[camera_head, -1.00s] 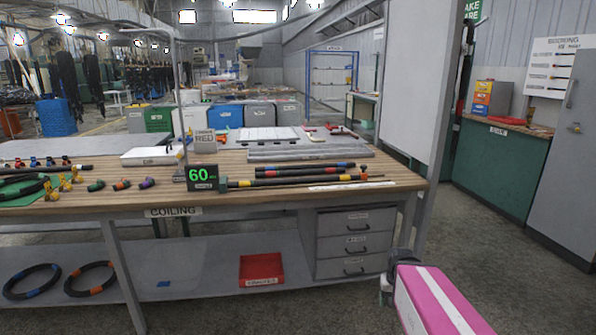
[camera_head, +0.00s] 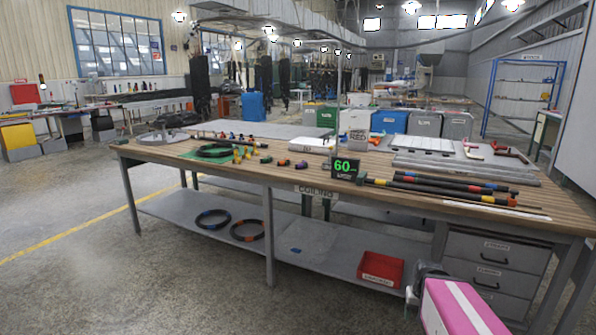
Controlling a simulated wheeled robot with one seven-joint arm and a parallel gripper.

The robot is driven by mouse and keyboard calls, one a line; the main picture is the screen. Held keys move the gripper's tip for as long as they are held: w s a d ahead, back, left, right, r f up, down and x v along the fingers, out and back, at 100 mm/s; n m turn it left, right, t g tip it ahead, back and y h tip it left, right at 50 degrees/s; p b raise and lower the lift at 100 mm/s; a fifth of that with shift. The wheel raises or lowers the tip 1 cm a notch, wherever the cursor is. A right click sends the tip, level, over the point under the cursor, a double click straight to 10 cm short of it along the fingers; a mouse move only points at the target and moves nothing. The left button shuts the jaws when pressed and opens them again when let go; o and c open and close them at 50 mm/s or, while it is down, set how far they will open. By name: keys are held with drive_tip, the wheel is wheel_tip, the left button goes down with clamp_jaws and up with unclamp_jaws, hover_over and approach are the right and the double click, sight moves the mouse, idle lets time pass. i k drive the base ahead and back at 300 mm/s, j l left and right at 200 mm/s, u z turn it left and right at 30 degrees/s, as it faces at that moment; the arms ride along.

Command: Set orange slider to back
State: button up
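No orange slider can be made out for certain. On the wooden-topped bench (camera_head: 290,172) marked "COILING", dark straight hoses (camera_head: 455,187) with red, blue, yellow and orange bands lie at the right. Small orange, yellow and dark fittings (camera_head: 265,160) lie left of the "60" display (camera_head: 345,170). They are too small to tell whether one is a slider. My pink arm with a white stripe shows at the lower right, below the bench top. My gripper (camera_head: 415,290) is at its dark end, in front of the lower shelf and apart from the bench top. Its fingers cannot be made out.
A red tray (camera_head: 381,269) and two coiled hoses (camera_head: 230,224) lie on the lower shelf (camera_head: 315,255). Drawers (camera_head: 492,262) stand at the right. A thin post rises from the bench by the display. The floor left of the bench is clear.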

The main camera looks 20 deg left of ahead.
sight(512, 202)
drive_tip(key=u, duration=0.6)
drive_tip(key=z, duration=1.4)
